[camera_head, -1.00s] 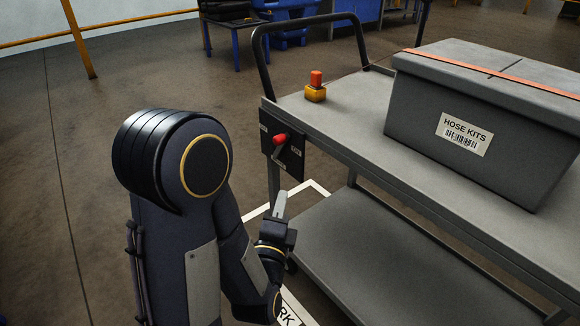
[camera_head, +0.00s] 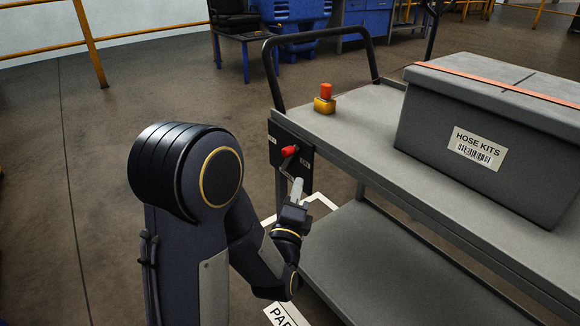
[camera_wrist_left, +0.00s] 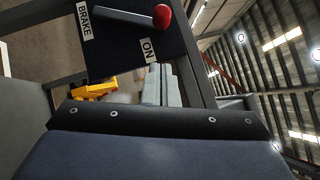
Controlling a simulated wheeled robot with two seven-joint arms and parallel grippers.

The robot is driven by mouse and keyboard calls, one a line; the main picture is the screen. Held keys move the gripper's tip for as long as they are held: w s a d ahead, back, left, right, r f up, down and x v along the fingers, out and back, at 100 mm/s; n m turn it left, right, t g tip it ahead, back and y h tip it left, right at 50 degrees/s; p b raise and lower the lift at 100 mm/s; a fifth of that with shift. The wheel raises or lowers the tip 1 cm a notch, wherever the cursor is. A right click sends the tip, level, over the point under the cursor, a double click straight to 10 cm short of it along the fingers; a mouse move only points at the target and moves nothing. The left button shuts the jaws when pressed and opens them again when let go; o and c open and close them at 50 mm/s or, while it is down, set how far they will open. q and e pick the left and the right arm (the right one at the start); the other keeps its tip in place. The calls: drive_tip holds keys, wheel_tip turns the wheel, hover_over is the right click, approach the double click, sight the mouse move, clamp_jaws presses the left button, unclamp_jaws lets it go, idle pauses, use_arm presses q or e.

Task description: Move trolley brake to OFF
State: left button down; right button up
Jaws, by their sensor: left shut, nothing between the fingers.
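The trolley brake is a lever with a red knob (camera_head: 289,150) on a dark plate (camera_head: 306,178) at the trolley's near left end. In the left wrist view, the red knob (camera_wrist_left: 161,15) sits close to the ON label (camera_wrist_left: 148,50); a BRAKE label (camera_wrist_left: 84,21) is to its left. No OFF wording is readable. My left gripper (camera_head: 297,184) is just below the knob, apparently apart from it. Its fingers (camera_wrist_left: 160,84) are shut and empty, pointing up toward the plate. My right gripper is not in view.
The grey trolley (camera_head: 352,122) carries a grey HOSE KITS box (camera_head: 440,130) and an orange-and-yellow beacon-like item (camera_head: 325,100). Its black push handle (camera_head: 272,68) rises above the brake plate. The lower shelf (camera_head: 390,265) is bare. Open floor lies to the left.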

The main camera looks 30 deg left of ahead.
sight(292, 152)
use_arm(q)
drive_tip(key=w+a, duration=0.1)
drive_tip(key=w+a+r, duration=0.1)
drive_tip(key=w+a, duration=0.1)
drive_tip(key=w+a+r, duration=0.1)
drive_tip(key=shift+w+a, duration=0.15)
drive_tip(key=shift+r, duration=0.1)
drive_tip(key=shift+w+a+r+n+g+p, duration=0.1)
drive_tip(key=shift+a+r+n+g+p, duration=0.15)
drive_tip(key=shift+r+n+p, duration=0.3)
drive_tip(key=w+a+r+n+g+h+p, duration=0.2)
drive_tip(key=a+n+g+p, duration=0.4)
drive_tip(key=a+p, duration=0.3)
drive_tip(key=shift+w+a+r+n+h, duration=0.15)
drive_tip(key=shift+w+r+n+h, duration=0.35)
drive_tip(key=shift+w, duration=0.45)
drive_tip(key=shift+a+f, duration=0.1)
drive_tip(key=shift+f, duration=0.05)
